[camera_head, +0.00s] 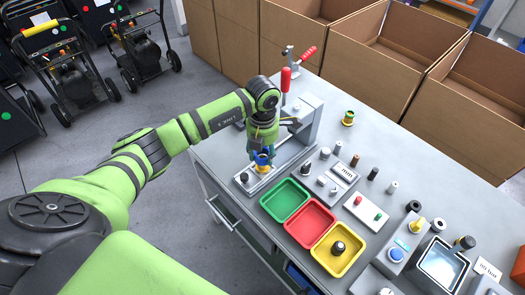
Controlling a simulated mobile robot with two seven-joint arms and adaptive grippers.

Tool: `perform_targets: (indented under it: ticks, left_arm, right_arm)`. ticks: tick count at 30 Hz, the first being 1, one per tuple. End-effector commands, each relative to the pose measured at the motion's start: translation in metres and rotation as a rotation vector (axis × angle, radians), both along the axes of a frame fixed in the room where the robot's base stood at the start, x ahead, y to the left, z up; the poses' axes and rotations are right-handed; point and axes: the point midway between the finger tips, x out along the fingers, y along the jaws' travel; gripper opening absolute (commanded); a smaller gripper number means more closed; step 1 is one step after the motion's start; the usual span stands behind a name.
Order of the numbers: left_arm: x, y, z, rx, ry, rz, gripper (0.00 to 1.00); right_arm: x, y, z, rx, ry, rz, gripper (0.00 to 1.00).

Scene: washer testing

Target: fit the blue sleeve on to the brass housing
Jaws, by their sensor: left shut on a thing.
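My left gripper (262,150) points down over the front left part of the workbench, at a grey press-like fixture. It is shut on the blue sleeve (262,160), whose lower part shows just under the fingers. A little yellow brass colour shows at the sleeve, close above a pale base plate. I cannot tell whether this is the brass housing or how far the sleeve is around it. A separate brass-coloured piece with green (348,118) stands upright on the bench, right of the fixture. My right gripper does not show.
The fixture (310,118) has a red-handled lever (286,79) beside my wrist. Green (272,209), red (292,227) and yellow (322,262) trays lie near the front edge. Several small parts and a lit box (441,266) stand to the right. Cardboard boxes (385,60) line the back.

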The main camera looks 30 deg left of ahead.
Motion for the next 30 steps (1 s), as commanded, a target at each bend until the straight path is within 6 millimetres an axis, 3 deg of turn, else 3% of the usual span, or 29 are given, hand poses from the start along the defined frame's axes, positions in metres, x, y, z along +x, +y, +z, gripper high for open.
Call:
perform_targets:
  ticks: [30]
  left_arm:
    - [0.000,0.001,-0.032,0.001,0.000,0.001,0.16]
  right_arm:
    - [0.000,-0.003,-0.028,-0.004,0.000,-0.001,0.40]
